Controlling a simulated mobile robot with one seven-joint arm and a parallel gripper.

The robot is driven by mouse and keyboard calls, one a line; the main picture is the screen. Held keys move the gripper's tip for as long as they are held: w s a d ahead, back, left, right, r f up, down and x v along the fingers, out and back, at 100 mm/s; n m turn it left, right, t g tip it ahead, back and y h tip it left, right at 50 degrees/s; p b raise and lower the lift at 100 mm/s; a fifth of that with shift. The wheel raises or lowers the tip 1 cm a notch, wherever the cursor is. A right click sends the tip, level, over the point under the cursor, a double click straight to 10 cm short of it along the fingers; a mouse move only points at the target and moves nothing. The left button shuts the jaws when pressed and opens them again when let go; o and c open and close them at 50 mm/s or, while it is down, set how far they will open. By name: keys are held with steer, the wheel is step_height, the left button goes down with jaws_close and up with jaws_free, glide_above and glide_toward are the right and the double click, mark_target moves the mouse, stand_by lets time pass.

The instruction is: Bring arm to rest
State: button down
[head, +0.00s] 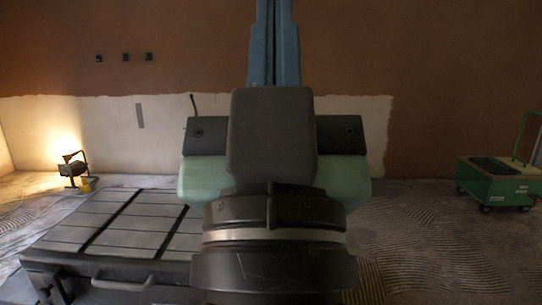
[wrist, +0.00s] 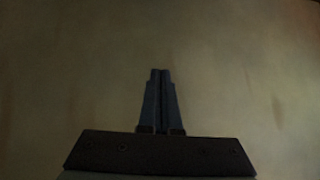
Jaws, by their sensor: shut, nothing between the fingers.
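My gripper (head: 275,12) shows at the top centre of the head view, with its two blue fingers side by side and pointing up, the tips near or past the frame's edge. My dark wrist and pale green arm link fill the middle of that view below it. In the wrist view my gripper (wrist: 160,72) has both fingers together, shut and empty. Behind them is only a dim, plain, blurred surface. Nothing is seen touching the fingers.
A low slatted platform (head: 125,224) with a handle stands at lower left, partly hidden by my arm. A lit work lamp (head: 73,168) stands behind it. A green wheeled cart (head: 497,187) is at far right. The ridged floor (head: 420,235) between arm and cart is clear.

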step_height(320, 180, up, 39)
steer(key=s+p, duration=0.1)
steer(key=p, duration=3.6)
steer(key=shift+s+a+r+y, duration=0.2)
steer(key=shift+a+y, duration=0.1)
steer(key=shift+y, duration=0.1)
